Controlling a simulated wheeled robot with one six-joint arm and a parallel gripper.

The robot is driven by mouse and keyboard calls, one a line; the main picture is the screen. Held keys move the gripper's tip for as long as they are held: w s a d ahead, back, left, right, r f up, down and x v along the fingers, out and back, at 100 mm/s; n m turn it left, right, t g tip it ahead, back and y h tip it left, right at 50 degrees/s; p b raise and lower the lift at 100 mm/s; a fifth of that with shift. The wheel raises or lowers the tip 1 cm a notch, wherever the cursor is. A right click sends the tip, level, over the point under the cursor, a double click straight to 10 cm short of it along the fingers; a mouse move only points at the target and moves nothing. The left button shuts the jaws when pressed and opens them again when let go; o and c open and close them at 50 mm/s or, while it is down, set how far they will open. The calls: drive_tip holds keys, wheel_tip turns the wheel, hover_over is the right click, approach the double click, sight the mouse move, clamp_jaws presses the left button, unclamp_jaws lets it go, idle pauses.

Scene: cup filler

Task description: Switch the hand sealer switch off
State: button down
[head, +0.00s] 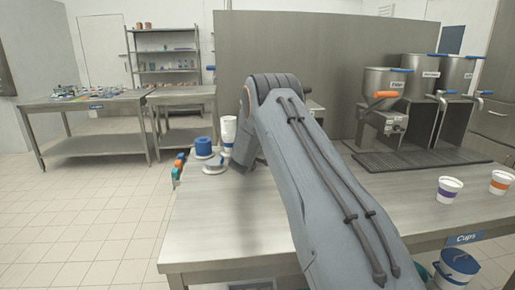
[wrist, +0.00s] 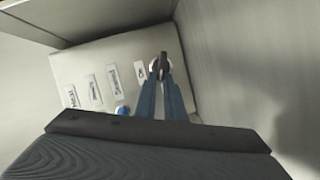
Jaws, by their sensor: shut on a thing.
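In the wrist view, a pale panel (wrist: 95,62) carries a row of small white labels. A dark switch knob (wrist: 164,60) with a pale round base sits near the panel's right part, beside the end label. My gripper (wrist: 162,78) reaches onto the panel with its two blue-grey fingers close together, shut on the switch knob. The label texts are too blurred to read surely, so I cannot tell the switch's setting. In the head view my arm hides the gripper and the switch.
A blue round knob (wrist: 122,111) sits on the panel left of my fingers. In the head view, a blue-topped container (head: 204,147) and a white bottle (head: 228,132) stand left of my arm. Dispensers (head: 384,84) and cups (head: 449,189) stand right. The front left tabletop is clear.

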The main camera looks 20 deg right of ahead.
idle(0.4)
drive_tip(key=c, duration=1.8)
unclamp_jaws()
drive_tip(key=shift+a, duration=0.1)
drive_tip(key=shift+c, duration=0.2)
drive_tip(key=shift+s, duration=0.1)
drive_tip(key=shift+b+v, duration=0.4)
drive_tip(key=shift+v, duration=3.45)
